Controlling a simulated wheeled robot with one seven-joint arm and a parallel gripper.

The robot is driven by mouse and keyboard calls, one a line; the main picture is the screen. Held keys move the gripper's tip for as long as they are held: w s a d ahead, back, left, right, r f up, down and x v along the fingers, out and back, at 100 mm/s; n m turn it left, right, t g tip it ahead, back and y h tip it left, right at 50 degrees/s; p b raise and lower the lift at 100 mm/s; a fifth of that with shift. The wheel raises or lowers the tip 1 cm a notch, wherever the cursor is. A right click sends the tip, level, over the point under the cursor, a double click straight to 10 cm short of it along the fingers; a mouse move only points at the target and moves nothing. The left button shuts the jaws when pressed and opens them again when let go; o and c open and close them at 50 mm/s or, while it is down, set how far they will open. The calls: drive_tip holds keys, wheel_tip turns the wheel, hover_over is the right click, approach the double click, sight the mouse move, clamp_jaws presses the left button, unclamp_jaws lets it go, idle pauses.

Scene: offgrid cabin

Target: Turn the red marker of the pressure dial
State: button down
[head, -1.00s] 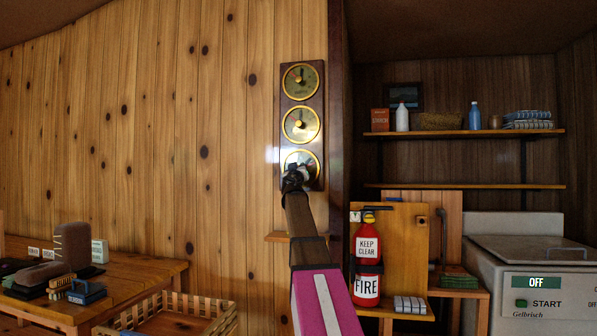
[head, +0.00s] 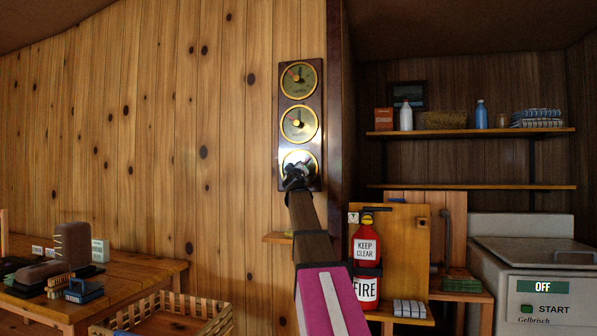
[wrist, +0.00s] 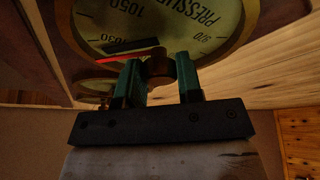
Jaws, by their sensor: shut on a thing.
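Three round brass-rimmed dials sit in a column on a dark wooden board on the wall. My gripper (head: 297,174) is at the bottom one and hides much of it in the head view. The wrist view shows this dial is the pressure dial (wrist: 215,30), its lettering upside down. Its red marker (wrist: 128,57) points left from the centre, beside a dark needle (wrist: 130,45). My gripper (wrist: 162,72) has its two green fingers on either side of the brass centre knob (wrist: 161,68), shut on it.
The upper dial (head: 299,81) and middle dial (head: 299,124) are above my gripper. A red fire extinguisher (head: 366,262) stands to the right of my arm. A wall edge (head: 335,100) is close right of the dials.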

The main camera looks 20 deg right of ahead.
idle(0.4)
drive_tip(key=c, duration=0.8)
unclamp_jaws()
drive_tip(key=shift+s+f, duration=0.1)
drive_tip(key=v, duration=1)
drive_tip(key=shift+s+a+f, duration=0.1)
drive_tip(key=shift+s+f, duration=0.05)
drive_tip(key=shift+s, duration=0.1)
